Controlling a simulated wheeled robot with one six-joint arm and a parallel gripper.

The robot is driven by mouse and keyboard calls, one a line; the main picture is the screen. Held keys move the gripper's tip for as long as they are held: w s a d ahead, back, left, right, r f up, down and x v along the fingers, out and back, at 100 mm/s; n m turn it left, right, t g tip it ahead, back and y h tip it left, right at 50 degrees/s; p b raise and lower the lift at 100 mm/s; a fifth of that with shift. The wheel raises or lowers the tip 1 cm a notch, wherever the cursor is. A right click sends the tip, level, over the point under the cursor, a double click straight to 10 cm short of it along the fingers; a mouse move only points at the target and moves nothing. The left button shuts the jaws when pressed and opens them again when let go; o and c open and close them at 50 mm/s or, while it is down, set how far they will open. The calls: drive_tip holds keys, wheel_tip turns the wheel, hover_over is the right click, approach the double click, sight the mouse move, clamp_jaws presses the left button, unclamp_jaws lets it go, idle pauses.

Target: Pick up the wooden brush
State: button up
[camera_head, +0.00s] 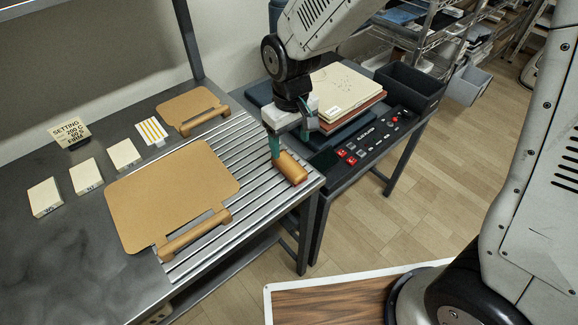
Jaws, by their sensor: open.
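The wooden brush (291,168) appears to be the short, rounded wooden piece at the right end of the slatted metal rack (254,172). Any bristles are hidden. My gripper (288,146) is open and points down over the brush's far end. Its teal finger reaches down to the left part of the brush; I cannot tell whether it touches. The brush lies on the slats and its near end is in clear view.
A large brown board with a wooden handle (168,194) covers the rack's left part; a smaller one (190,108) lies behind. A press with a control panel (366,144), stacked boards (340,92) and a dark bin (410,88) are to the right.

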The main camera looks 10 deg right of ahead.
sight(289, 163)
drive_tip(key=f, duration=0.7)
drive_tip(key=shift+s+a+f, duration=0.15)
drive_tip(key=shift+s+f, duration=0.05)
drive_tip(key=shift+f, duration=0.1)
drive_tip(key=c, duration=1.1)
